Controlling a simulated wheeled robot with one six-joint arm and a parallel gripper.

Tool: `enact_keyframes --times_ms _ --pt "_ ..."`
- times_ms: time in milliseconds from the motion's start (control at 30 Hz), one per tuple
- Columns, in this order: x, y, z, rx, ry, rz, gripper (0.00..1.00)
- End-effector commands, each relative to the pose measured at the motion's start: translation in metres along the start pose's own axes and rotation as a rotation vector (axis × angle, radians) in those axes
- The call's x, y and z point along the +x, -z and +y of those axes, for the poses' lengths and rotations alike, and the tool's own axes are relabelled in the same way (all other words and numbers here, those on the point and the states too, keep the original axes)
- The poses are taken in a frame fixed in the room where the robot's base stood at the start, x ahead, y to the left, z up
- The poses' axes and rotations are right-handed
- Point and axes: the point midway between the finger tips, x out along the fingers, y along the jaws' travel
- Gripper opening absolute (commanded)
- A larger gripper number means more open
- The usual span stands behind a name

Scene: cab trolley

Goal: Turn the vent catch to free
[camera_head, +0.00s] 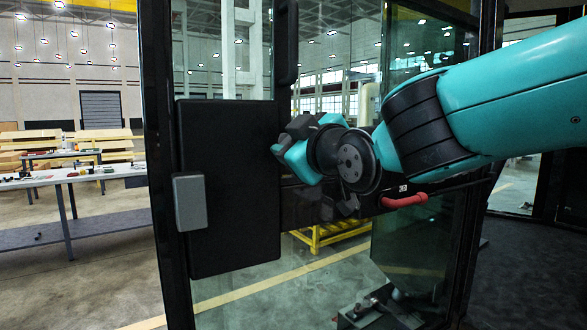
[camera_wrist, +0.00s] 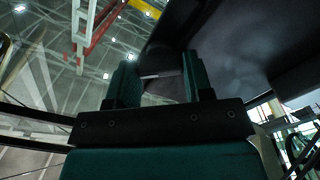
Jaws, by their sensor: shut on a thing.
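My gripper (camera_head: 284,148) is at the right edge of a black panel on the glazed cab frame, partly hidden by my own wrist. In the wrist view, its two teal fingers (camera_wrist: 160,80) stand on either side of a dark piece with a pale strip (camera_wrist: 160,75), which I take as the vent catch. The gripper is shut on it. The catch's shape and its turned position are mostly hidden, and I cannot tell them.
The black panel (camera_head: 228,190) carries a grey block (camera_head: 190,202) on its left edge. A black upright handle (camera_head: 287,42) is above my gripper. A red handle (camera_head: 404,201) is just below my wrist.

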Motion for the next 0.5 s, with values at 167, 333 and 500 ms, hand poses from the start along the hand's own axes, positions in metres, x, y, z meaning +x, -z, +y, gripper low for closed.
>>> enact_keyframes --times_ms 167,333,500 --pt "-0.0004 -0.0055 -0.0047 0.169 0.001 0.0 0.23" --pt "-0.0001 -0.0051 -0.0045 0.324 0.002 -0.001 0.23" --pt "-0.0002 -0.0042 -0.0039 0.462 0.002 -0.001 0.23"
